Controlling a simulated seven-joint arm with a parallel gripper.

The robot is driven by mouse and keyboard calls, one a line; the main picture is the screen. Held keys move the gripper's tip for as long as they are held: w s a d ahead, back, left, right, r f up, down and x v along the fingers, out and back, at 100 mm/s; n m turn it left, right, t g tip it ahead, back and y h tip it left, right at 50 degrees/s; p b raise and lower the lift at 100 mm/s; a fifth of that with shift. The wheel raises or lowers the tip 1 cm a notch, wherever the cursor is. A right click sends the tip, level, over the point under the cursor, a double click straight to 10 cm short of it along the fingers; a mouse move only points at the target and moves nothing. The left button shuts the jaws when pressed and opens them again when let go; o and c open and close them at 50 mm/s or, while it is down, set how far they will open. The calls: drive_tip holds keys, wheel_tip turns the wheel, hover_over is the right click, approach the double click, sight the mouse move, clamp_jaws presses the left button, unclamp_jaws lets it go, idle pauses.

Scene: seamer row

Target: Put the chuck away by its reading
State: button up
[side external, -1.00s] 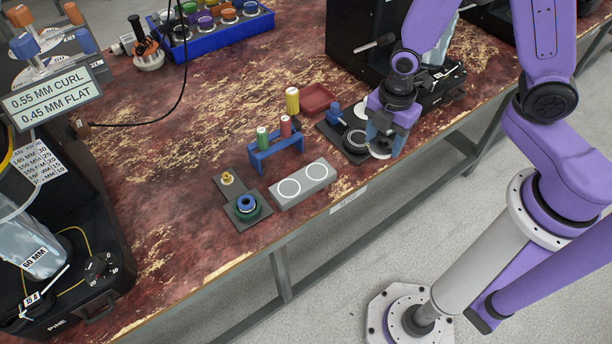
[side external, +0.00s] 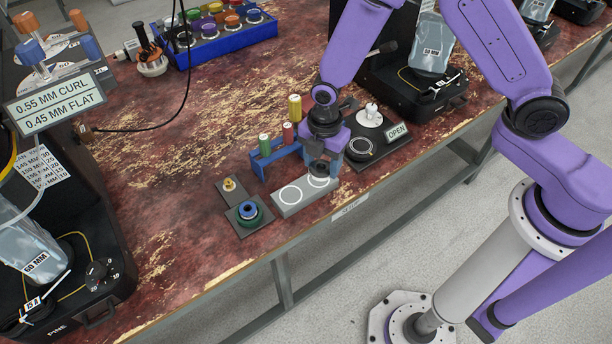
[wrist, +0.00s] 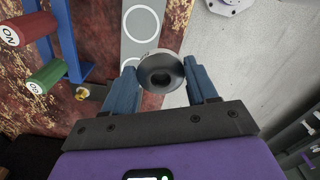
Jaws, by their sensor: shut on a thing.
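My gripper (side external: 321,172) is shut on the chuck (wrist: 161,74), a grey round piece with a dark central hole. The chuck sits between my two blue fingers in the wrist view. My gripper holds it over the right end of a grey block (side external: 289,203) with two white rings on top; the block also shows in the wrist view (wrist: 139,45). I cannot tell whether the chuck touches the block. A display (side external: 57,108) at left reads "0.55 MM CURL" and "0.45 MM FLAT".
A blue rack (side external: 278,157) holds green and red cylinders, with a yellow cylinder (side external: 295,107) behind. A ringed dark plate (side external: 378,152) and an "OPEN" sign (side external: 397,131) stand to the right. A green-and-blue ring fixture (side external: 249,213) and brass pin (side external: 229,184) are left of the block.

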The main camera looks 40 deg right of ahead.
hover_over(306, 186)
wheel_tip(306, 186, down, 5)
drive_tip(key=shift+d+r, duration=0.1)
drive_tip(key=shift+f, duration=1.6)
drive_tip(key=shift+f, duration=0.1)
drive_tip(key=o, duration=1.3)
drive_tip(key=shift+r, duration=6.1)
drive_tip(key=shift+r, duration=0.1)
